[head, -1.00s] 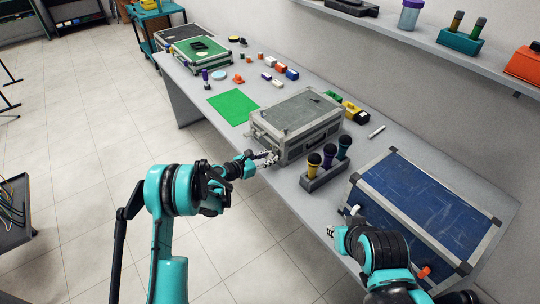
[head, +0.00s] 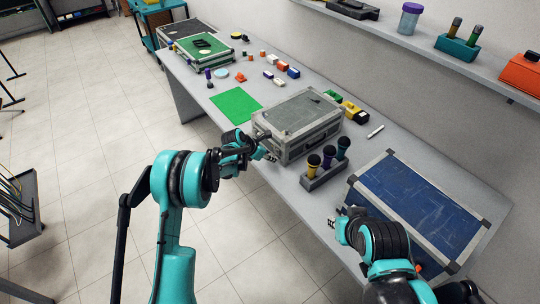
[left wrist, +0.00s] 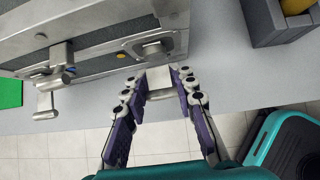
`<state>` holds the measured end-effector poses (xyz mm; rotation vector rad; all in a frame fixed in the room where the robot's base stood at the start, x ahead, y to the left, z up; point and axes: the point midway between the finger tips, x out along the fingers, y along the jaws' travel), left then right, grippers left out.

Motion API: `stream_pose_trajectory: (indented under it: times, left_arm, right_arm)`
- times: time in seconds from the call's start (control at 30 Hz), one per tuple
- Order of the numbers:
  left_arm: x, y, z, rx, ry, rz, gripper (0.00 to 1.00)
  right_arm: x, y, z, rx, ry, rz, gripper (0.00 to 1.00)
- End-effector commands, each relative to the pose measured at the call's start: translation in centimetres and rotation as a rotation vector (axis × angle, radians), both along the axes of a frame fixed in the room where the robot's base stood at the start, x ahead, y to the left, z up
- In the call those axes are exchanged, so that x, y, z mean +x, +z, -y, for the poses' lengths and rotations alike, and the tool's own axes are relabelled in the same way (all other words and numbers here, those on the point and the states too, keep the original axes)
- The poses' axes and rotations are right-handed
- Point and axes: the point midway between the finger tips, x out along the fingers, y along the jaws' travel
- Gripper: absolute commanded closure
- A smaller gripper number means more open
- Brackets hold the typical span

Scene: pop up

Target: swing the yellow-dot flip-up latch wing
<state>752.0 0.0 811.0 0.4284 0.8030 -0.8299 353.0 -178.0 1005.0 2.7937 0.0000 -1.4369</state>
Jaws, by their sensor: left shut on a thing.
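The grey metal case (head: 300,112) stands on the table; its front edge also shows in the left wrist view (left wrist: 95,50). There, a yellow dot (left wrist: 121,55) sits on the case front beside a latch base (left wrist: 151,48). The silver latch wing (left wrist: 159,80) juts out from below that base, between the fingertips of my left gripper (left wrist: 158,84), which is shut on it. In the head view my left gripper (head: 268,151) is at the case's front, its fingers partly hidden. My right gripper (head: 339,229) is near the blue case, too small to judge its fingers.
A second latch (left wrist: 47,95) with a blue dot juts out left of the yellow one. A holder (head: 322,175) with several dark-topped items stands right of the case. A blue case (head: 415,210) lies farther right. A green sheet (head: 235,104) lies left.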

Motion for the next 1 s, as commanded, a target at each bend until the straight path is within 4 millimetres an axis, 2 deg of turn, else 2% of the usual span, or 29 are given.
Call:
stream_pose_trajectory:
  times: [0.43,0.47,0.5,0.53,0.83,1.0]
  left_arm:
    - [0.1,0.0,0.0,0.007,0.0,-0.004,1.0]
    - [0.1,0.0,0.0,0.007,0.0,-0.004,0.7]
    - [0.1,0.0,0.0,0.007,0.0,-0.004,0.59]
    - [0.1,0.0,0.0,0.007,0.0,-0.004,0.54]
    - [0.0,0.1,0.0,0.006,0.0,-0.005,0.54]
    - [-0.7,1.6,-1.0,0.005,0.002,-0.006,0.54]
  right_arm:
    - [0.0,0.1,0.0,0.0,0.0,0.0,0.77]
    - [0.0,0.1,0.0,0.0,0.0,0.0,0.77]
    - [0.0,0.1,0.0,0.0,0.0,0.0,0.77]
    - [0.0,0.1,0.0,0.0,0.0,0.0,0.77]
    - [0.0,0.1,0.0,0.0,0.0,0.0,0.77]
    - [0.0,0.1,0.0,0.0,0.0,0.0,0.77]
